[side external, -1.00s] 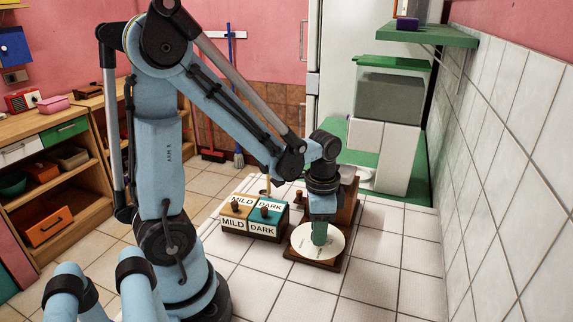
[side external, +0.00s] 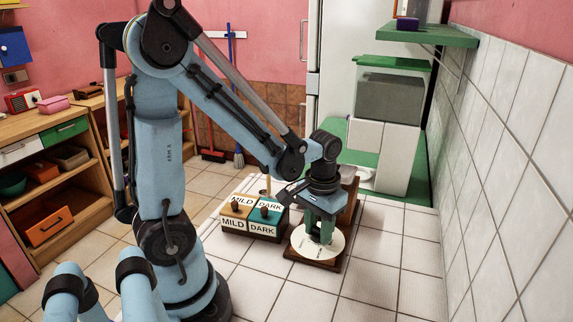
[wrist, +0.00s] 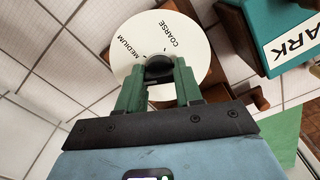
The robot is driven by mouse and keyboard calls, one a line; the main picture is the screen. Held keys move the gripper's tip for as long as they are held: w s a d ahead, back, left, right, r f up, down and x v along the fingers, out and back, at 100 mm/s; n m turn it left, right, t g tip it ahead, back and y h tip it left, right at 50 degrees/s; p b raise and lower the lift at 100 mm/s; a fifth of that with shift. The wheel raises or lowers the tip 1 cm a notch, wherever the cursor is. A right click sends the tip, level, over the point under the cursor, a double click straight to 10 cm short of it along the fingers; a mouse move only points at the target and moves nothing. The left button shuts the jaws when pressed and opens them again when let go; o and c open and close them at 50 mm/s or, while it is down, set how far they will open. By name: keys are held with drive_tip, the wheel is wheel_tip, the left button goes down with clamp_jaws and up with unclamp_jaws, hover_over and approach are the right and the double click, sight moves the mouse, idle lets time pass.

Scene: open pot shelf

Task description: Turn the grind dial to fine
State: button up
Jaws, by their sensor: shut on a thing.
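The grind dial is a round white disc (side external: 302,243) on a dark brown wooden base (side external: 328,265), on the white tiled surface. The wrist view shows its face (wrist: 187,40) with the words MEDIUM and COARSE; no FINE label is readable there. A dark round knob (wrist: 158,66) stands at the disc's middle. My gripper (side external: 319,240) points down over the dial, and its green fingers (wrist: 160,76) are closed on opposite sides of the knob. The fingers and palm hide the near part of the disc. I cannot tell which word the dial is set to.
A brown wooden body (side external: 349,195) rises behind the dial. Bare tiles (side external: 385,265) lie to the right, up to the tiled wall (side external: 480,180).

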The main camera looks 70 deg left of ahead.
sight(319, 229)
drive_tip(key=n, duration=0.4)
drive_tip(key=shift+n, duration=0.4)
idle(0.4)
drive_tip(key=o, duration=1)
drive_tip(key=shift+o, duration=0.2)
wheel_tip(319, 229, up, 12)
idle(0.3)
